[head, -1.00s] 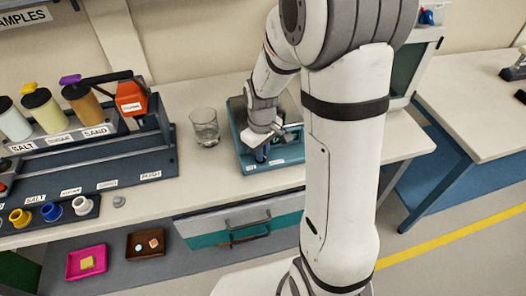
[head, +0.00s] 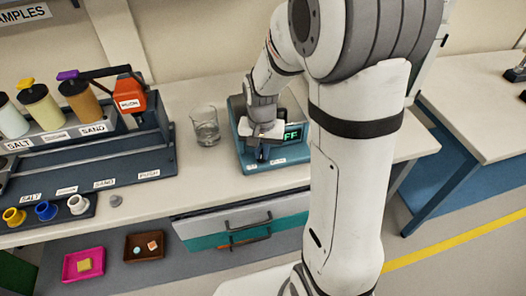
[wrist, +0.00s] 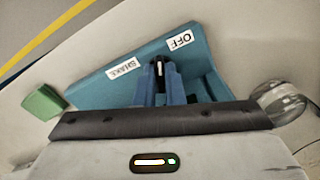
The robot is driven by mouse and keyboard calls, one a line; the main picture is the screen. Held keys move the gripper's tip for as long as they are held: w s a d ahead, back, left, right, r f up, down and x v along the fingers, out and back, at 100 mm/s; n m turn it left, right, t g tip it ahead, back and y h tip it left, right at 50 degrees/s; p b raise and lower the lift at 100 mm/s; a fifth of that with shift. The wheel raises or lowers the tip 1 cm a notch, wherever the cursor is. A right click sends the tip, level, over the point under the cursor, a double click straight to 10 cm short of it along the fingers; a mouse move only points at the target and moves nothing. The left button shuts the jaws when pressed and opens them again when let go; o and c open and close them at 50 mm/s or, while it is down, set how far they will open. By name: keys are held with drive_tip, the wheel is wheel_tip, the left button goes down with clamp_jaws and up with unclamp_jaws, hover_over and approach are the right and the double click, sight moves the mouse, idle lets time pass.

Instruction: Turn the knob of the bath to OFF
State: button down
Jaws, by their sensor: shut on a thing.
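The bath (head: 246,154) is a teal box on the bench in the head view, and its front panel (wrist: 100,88) fills the middle of the wrist view. Its dark knob (wrist: 159,68) with a pale mark sits between my two blue fingers. My gripper (wrist: 160,80) is shut on the knob. In the wrist view an OFF label (wrist: 181,40) lies to the knob's upper right and a SHAKE label (wrist: 124,69) to its left. In the head view my gripper (head: 262,151) partly covers the bath's display (head: 293,134), where green letters "FF" show.
A glass beaker (head: 205,126) stands left of the bath, close by. A dispenser rack (head: 125,166) with several jars fills the bench's left. A green block (wrist: 45,102) shows in the wrist view. Drawers (head: 243,222) lie below the bench edge.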

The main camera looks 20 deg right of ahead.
sight(262, 154)
drive_tip(key=shift+w+a+m, duration=0.1)
drive_tip(key=shift+m, duration=1.6)
drive_tip(key=shift+b, duration=0.3)
drive_tip(key=c, duration=1.5)
unclamp_jaws()
wheel_tip(262, 154, up, 8)
drive_tip(key=shift+f, duration=0.1)
